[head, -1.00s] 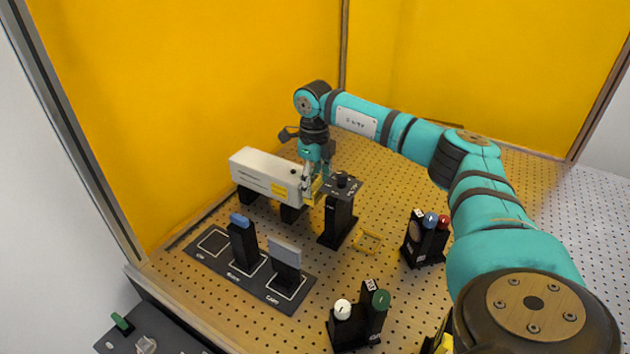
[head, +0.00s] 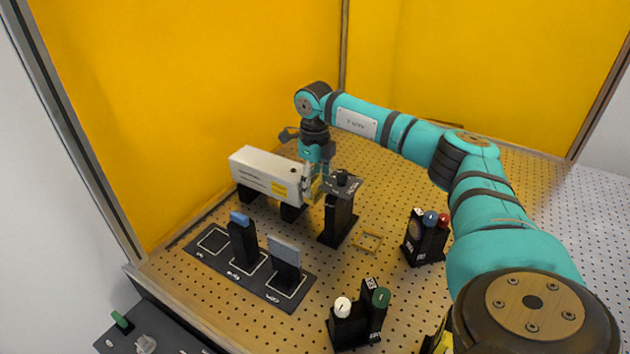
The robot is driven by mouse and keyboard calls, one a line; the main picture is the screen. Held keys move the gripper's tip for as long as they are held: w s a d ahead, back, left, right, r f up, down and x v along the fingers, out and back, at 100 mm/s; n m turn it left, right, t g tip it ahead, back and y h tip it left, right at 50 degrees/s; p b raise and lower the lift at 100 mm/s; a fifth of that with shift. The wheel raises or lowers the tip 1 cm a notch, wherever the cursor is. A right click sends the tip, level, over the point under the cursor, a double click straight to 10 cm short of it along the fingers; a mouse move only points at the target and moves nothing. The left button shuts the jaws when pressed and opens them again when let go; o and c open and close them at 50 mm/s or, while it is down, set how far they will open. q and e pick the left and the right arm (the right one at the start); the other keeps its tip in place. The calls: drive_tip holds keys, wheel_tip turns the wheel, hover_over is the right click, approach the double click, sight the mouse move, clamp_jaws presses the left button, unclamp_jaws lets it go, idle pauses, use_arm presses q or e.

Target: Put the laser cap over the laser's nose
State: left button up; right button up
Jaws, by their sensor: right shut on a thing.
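The laser (head: 265,173) is a long pale box on black feet at the back left of the board, its nose end to the right. My right gripper (head: 314,186) points down at that nose end, between the laser and a black post mount. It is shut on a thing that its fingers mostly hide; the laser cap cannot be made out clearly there. A little yellow shows beside the fingers. Whether the cap touches or covers the nose cannot be told. My left gripper does not show.
The black post mount (head: 338,217) stands close to the right of my right gripper. A dark tray (head: 215,262) in front holds two upright pieces. Black holders with coloured knobs (head: 425,240) stand to the right, and another (head: 355,320) in front. A yellow square outline (head: 367,241) marks the board.

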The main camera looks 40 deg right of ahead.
drive_tip(key=shift+s+a+f, duration=0.1)
drive_tip(key=shift+a+f, duration=0.05)
drive_tip(key=shift+f, duration=0.15)
drive_tip(key=o, duration=1)
drive_tip(key=shift+c, duration=0.2)
drive_tip(key=o, duration=0.7)
drive_tip(key=shift+r, duration=0.1)
drive_tip(key=shift+r, duration=0.1)
drive_tip(key=shift+w+r+p, duration=0.25)
drive_tip(key=shift+r+p, duration=0.4)
drive_tip(key=shift+s+r+p, duration=0.1)
drive_tip(key=shift+r+p, duration=2.1)
drive_tip(key=shift+r, duration=0.65)
drive_tip(key=shift+f, duration=0.1)
